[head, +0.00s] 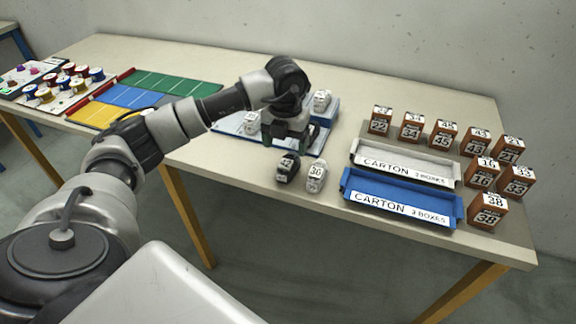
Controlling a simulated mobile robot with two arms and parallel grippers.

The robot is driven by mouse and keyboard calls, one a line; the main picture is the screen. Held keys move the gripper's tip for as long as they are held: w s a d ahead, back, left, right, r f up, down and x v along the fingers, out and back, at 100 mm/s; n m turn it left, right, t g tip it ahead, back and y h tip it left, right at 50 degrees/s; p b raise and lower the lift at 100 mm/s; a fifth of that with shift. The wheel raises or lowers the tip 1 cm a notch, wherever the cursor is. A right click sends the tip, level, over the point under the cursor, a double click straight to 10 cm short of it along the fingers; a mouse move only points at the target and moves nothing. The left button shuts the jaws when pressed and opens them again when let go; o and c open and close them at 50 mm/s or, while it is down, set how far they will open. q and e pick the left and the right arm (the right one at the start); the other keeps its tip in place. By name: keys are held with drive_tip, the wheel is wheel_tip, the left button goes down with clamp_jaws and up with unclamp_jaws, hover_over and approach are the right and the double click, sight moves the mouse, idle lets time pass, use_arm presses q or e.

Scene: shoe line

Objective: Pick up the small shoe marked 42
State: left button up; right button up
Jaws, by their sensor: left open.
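A black small shoe (288,167) with a pale label stands near the table's front edge; I cannot read its number surely. A white small shoe (316,178), its label looking like 36, stands just right of it. Two more white small shoes are farther back, one at the left (252,122) and one at the right (322,101); their numbers are too small to read. My left gripper (290,138) is open and points down at the blue and white rack, between those two shoes and behind the black one. It partly hides the rack. My right gripper is out of view.
A white carton tray (405,163) and a blue carton tray (400,205) lie to the right, with several numbered orange-brown boxes (445,135) behind and beside them. Coloured mats (170,84) and several spools (97,74) are at the left.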

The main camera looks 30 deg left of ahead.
sight(288, 158)
use_arm(q)
drive_tip(key=f, duration=0.7)
drive_tip(key=shift+w+d+f+p, duration=0.15)
drive_tip(key=shift+w+f+p, duration=0.1)
drive_tip(key=shift+p, duration=0.15)
drive_tip(key=shift+c, duration=0.4)
drive_tip(key=shift+r, duration=0.1)
drive_tip(key=c, duration=0.9)
drive_tip(key=shift+c, duration=0.2)
drive_tip(key=shift+r, duration=0.1)
